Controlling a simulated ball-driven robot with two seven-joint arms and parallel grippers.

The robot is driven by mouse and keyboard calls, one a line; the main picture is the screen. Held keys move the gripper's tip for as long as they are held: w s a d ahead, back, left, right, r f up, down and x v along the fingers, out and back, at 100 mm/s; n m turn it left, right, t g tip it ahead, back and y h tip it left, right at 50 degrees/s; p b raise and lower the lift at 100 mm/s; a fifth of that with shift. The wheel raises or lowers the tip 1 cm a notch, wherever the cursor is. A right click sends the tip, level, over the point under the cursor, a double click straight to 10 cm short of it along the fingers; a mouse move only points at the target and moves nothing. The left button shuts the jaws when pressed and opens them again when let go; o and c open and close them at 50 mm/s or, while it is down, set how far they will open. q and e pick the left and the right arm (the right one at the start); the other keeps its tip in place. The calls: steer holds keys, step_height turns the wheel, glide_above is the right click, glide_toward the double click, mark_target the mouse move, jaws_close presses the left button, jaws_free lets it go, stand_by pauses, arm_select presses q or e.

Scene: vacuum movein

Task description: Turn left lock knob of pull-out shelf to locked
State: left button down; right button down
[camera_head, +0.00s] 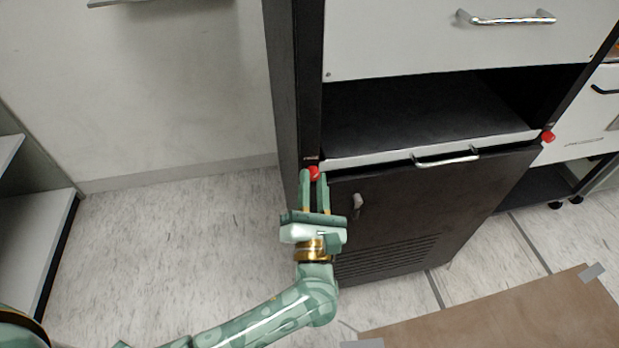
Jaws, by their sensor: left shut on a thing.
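The left lock knob (313,173) is a small red knob on the cabinet's front left post, at the left end of the pull-out shelf. The pull-out shelf (365,158) has a light front edge and a chrome handle (447,160), and sits in the dark opening of the cabinet. My left gripper (314,178) reaches up from below with its two green fingers on either side of the red knob, shut on it. The fingers hide part of the knob, so its turn position cannot be told. A second red knob (548,136) sits at the shelf's right end. My right gripper is not in view.
Below the shelf is a dark cabinet door (440,205) with a small latch (357,202) and vent slots. A white drawer (430,40) is above the opening. The floor to the left is clear. A brown mat (500,318) lies at the lower right.

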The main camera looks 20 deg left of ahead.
arm_select(q)
steer(key=m+p, duration=0.1)
steer(key=r+m+h+p, duration=0.1)
steer(key=shift+s+m, duration=0.1)
steer(key=shift+m, duration=0.2)
steer(key=m+h+p, duration=0.1)
steer(key=m+p, duration=0.2)
steer(key=p, duration=0.1)
steer(key=m+g+h+p, duration=0.1)
steer(key=m+h+p, duration=0.1)
steer(key=m+p, duration=0.2)
steer(key=shift+a+p, duration=0.1)
steer(key=shift+p, duration=0.2)
steer(key=shift+f+m+g+h+p, duration=0.1)
steer(key=shift+m+g+h+p, duration=0.2)
steer(key=shift+m+p, duration=0.65)
steer(key=shift+s+f+m+p, duration=0.1)
steer(key=shift+f+m+p, duration=0.05)
steer(key=shift+m+p, duration=0.15)
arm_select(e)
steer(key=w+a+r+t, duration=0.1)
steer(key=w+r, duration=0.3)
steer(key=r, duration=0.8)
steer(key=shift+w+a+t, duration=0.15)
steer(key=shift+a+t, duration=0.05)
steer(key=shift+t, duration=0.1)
